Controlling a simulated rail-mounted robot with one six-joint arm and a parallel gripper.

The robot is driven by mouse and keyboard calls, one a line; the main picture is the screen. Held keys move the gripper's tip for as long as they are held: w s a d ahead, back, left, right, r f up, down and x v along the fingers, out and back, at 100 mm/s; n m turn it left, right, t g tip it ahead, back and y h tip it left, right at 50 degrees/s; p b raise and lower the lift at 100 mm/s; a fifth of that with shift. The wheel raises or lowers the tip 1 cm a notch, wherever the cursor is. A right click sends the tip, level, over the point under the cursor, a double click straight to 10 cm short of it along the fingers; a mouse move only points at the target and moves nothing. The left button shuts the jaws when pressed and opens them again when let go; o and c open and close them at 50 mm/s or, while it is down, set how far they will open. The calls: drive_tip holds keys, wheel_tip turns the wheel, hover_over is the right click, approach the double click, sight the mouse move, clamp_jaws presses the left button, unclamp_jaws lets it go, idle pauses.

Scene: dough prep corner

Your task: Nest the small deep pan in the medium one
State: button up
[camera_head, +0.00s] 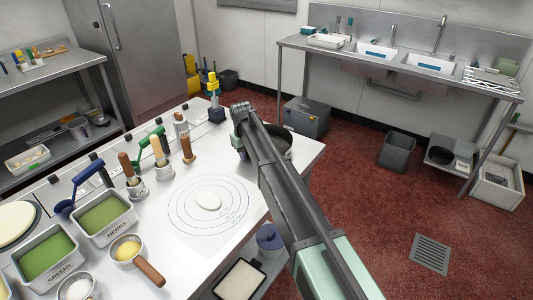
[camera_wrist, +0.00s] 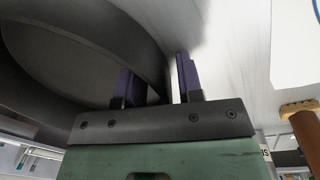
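A dark round pan (camera_head: 286,140) stands near the far right corner of the white worktop, partly hidden behind my arm. In the wrist view the large dark curved pan (camera_wrist: 85,50) fills the upper left. My gripper (camera_wrist: 159,80) has its two purple fingers apart, with the pan's wall between them. A thin light gap shows between the wall and the right finger; contact at the left finger cannot be told. In the head view my arm hides the fingers. I cannot tell which size this pan is, or whether another pan is beneath or beside it.
The worktop holds a round dough piece (camera_head: 208,201) on a ringed mat, tool holders (camera_head: 164,171), HERBS (camera_head: 104,218) and GREENS (camera_head: 46,252) tubs, and a yellow-filled pot (camera_head: 126,249). A yellow-topped bottle (camera_head: 215,100) stands at the far edge. Red floor lies right of the worktop.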

drive_tip(key=shift+r, duration=0.1)
clamp_jaws()
idle(0.3)
wheel_tip(320, 180, up, 20)
drive_tip(key=p, duration=2)
wheel_tip(320, 180, up, 4)
drive_tip(key=p, duration=0.4)
wheel_tip(320, 180, down, 13)
drive_tip(key=b, duration=1.2)
drive_tip(key=shift+r, duration=0.55)
